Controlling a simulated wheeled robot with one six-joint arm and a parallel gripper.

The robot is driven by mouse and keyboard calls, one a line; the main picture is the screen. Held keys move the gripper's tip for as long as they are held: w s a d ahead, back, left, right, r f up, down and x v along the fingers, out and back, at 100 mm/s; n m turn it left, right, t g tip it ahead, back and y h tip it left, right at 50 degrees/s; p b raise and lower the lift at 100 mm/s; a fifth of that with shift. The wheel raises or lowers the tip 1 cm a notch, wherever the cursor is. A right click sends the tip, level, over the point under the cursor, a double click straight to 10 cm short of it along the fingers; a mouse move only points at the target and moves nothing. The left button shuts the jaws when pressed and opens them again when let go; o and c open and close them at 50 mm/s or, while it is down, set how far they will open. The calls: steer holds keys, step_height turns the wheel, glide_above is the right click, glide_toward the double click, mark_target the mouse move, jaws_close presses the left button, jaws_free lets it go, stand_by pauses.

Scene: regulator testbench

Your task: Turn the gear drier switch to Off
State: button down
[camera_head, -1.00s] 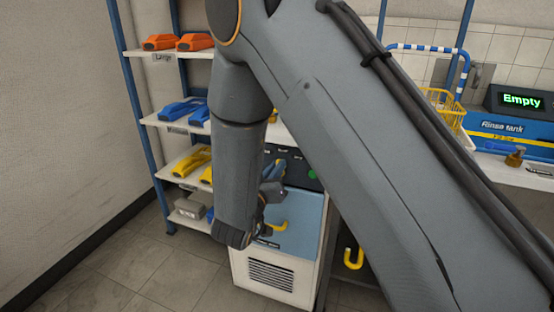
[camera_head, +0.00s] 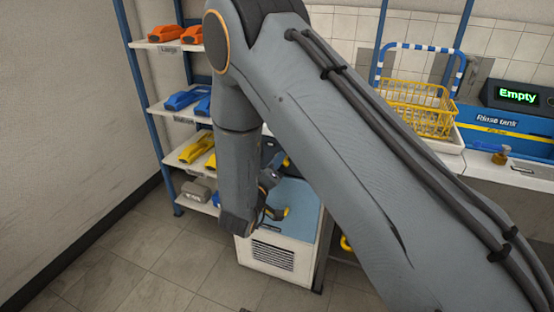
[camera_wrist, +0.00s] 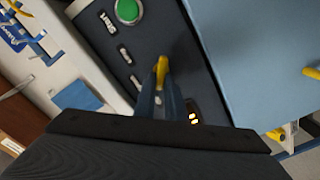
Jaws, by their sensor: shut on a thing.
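The gear drier (camera_head: 268,257) is a white cabinet with a blue door (camera_head: 300,206) and a dark control panel (camera_wrist: 197,75). The wrist view shows a yellow switch (camera_wrist: 162,66) on this panel, between the tips of my gripper (camera_wrist: 162,85). My gripper is shut on the switch. The fingers hide most of the knob, and the small white labels beside it are too blurred to read. In the head view my gripper (camera_head: 279,166) is at the panel, partly covered by my arm.
A round green button (camera_wrist: 128,11) is on the same panel. A yellow door handle (camera_wrist: 311,73) sticks out at the right. Shelves with orange, blue and yellow items (camera_head: 193,150) stand to the left. A yellow basket (camera_head: 415,108) stands by the rinse tank (camera_head: 500,127), whose display reads Empty.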

stand_by(0.3)
steer(key=c, duration=1.8)
jaws_free()
steer(key=v, duration=0.7)
steer(key=shift+s+a, duration=0.15)
steer(key=shift+s, duration=0.2)
